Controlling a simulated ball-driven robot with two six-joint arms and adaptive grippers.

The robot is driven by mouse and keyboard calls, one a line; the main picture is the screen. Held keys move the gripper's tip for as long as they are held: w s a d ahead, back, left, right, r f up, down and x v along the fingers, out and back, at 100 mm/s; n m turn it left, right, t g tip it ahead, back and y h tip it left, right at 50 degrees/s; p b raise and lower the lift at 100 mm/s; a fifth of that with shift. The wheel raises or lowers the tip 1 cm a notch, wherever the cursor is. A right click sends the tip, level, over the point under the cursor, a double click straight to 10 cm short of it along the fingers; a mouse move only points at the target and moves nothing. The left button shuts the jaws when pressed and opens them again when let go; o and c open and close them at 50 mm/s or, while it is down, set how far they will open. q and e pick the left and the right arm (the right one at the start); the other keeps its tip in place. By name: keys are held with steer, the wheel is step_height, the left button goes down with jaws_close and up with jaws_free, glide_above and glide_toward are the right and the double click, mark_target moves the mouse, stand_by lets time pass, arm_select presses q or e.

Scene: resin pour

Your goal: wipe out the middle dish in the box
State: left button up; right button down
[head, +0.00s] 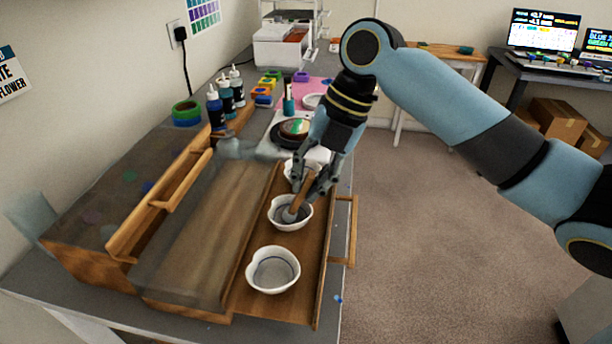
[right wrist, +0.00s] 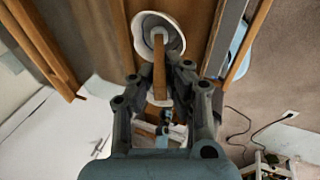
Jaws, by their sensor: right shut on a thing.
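A wooden drawer-like box (head: 316,262) holds three white dishes in a row. The middle dish (head: 303,222) has a lobed rim and a greyish inside. The near dish (head: 273,285) looks empty, with a dark ring line inside. The far dish (head: 289,168) is partly hidden behind my right gripper. My right gripper (head: 304,190) is shut on the wooden handle of a tool (head: 298,203); its pale rounded head is inside the middle dish. The right wrist view shows the handle (right wrist: 159,75) between the fingers and the head within the white dish (right wrist: 142,32). My left gripper is not visible.
A see-through cover (head: 190,240) lies left of the dishes. Several bottles (head: 226,99) and a green tape roll (head: 186,112) stand behind the box. A dark round stand (head: 290,134) is farther back. Carpet floor lies open at the right.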

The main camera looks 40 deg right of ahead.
step_height(320, 180, up, 7)
steer(key=p, duration=0.6)
steer(key=shift+r, duration=0.15)
stand_by(0.3)
